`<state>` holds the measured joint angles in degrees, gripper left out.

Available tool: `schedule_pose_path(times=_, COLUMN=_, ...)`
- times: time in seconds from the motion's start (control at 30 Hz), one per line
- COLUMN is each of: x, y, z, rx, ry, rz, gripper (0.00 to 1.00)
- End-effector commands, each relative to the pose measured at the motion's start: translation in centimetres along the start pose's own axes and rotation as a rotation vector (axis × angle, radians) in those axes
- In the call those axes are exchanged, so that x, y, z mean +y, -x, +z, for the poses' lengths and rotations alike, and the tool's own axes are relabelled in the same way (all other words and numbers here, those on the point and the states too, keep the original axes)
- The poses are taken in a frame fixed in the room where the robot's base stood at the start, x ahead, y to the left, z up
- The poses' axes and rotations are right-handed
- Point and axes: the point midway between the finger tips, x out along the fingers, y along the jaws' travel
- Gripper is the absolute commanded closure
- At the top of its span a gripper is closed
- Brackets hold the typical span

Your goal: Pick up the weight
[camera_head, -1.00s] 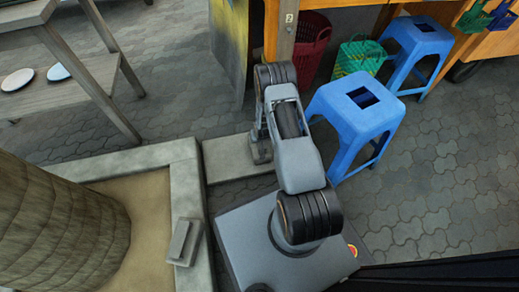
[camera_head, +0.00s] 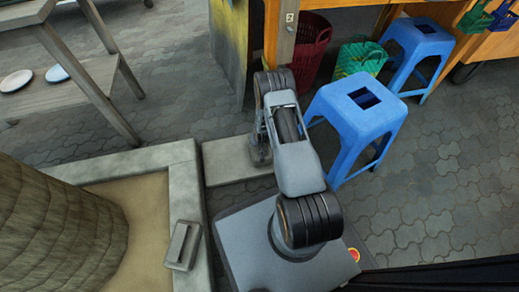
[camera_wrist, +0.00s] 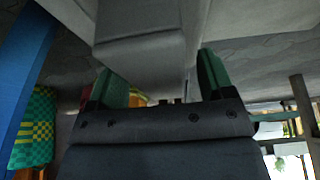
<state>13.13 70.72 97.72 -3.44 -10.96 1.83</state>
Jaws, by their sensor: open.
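A small grey block with a raised, slot-like top (camera_head: 183,245), which looks like the weight, lies on the stone rim of the planter in the head view, left of my base. It does not show clearly in the wrist view. My gripper (camera_wrist: 164,78) shows in the wrist view with its two green-padded fingers spread apart. No weight shows held between them. A large grey block-shaped part fills the space in front of the fingers, probably my own arm. In the head view my arm is folded and mostly hides the gripper. The gripper is apart from the grey block.
The planter rim (camera_head: 188,195) surrounds sand and a thick trunk (camera_head: 55,225). A blue stool (camera_head: 350,120) stands right of my arm, another (camera_head: 417,45) behind it. A red basket (camera_head: 312,40) and green basket (camera_head: 360,58) stand at the back. Open paving lies at the right.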

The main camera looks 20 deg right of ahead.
Motion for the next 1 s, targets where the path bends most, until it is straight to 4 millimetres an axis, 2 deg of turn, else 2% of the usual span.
schedule_pose_path(times=0.4, x=0.00, y=-0.16, z=0.08, rx=0.000, ry=0.000, rz=0.000, gripper=0.27)
schedule_pose_path(times=1.0, x=0.00, y=-0.15, z=0.09, rx=-0.001, ry=0.000, rz=0.000, gripper=0.84)
